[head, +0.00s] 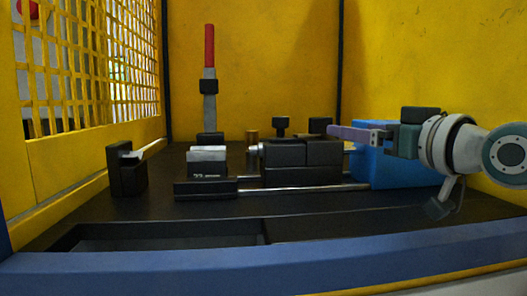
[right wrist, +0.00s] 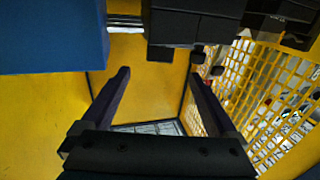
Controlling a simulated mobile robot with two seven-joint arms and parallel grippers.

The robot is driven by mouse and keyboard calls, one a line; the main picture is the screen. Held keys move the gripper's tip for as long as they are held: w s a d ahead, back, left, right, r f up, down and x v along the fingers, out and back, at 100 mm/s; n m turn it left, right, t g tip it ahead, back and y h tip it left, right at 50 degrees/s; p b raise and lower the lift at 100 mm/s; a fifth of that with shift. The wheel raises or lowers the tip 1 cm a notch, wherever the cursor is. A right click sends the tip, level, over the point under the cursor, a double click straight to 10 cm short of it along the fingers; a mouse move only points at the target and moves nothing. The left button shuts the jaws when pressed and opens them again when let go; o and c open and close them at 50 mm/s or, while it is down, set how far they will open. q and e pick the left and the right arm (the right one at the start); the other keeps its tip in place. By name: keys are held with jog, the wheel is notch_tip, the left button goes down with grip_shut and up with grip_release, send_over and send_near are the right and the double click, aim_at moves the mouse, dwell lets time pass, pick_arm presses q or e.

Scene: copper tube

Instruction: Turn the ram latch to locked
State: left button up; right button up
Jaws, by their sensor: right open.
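The black press (head: 300,165) sits mid-table in the head view, with two dark knobs on top, one at the left (head: 281,124) and one at the right (head: 320,125). I cannot tell which part is the ram latch or how it is set. My right gripper (head: 335,132) reaches in from the right, fingertips close to the right knob; contact cannot be told. In the right wrist view its two purple fingers (right wrist: 160,75) are spread with nothing between them. The black blocks (right wrist: 190,28) and small dark knobs (right wrist: 197,55) lie beyond the tips. My left gripper is not in view.
A blue box (head: 395,170) stands below my right gripper. An upright red-handled lever (head: 209,47) stands left of the press, near a light block (head: 207,155) and a black stand (head: 126,172). Yellow walls and mesh (head: 85,50) enclose the table. A recess (head: 160,237) lies in front.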

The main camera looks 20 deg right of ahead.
aim_at(323, 125)
jog(key=w, duration=0.2)
jog(key=w+b, duration=0.1)
jog(key=w, duration=0.2)
jog(key=w+a+b, duration=0.1)
jog(key=w, duration=0.2)
jog(key=shift+w, duration=0.1)
jog(key=shift+w+b, duration=0.35)
jog(key=shift+w, duration=0.4)
jog(key=shift+c, duration=0.4)
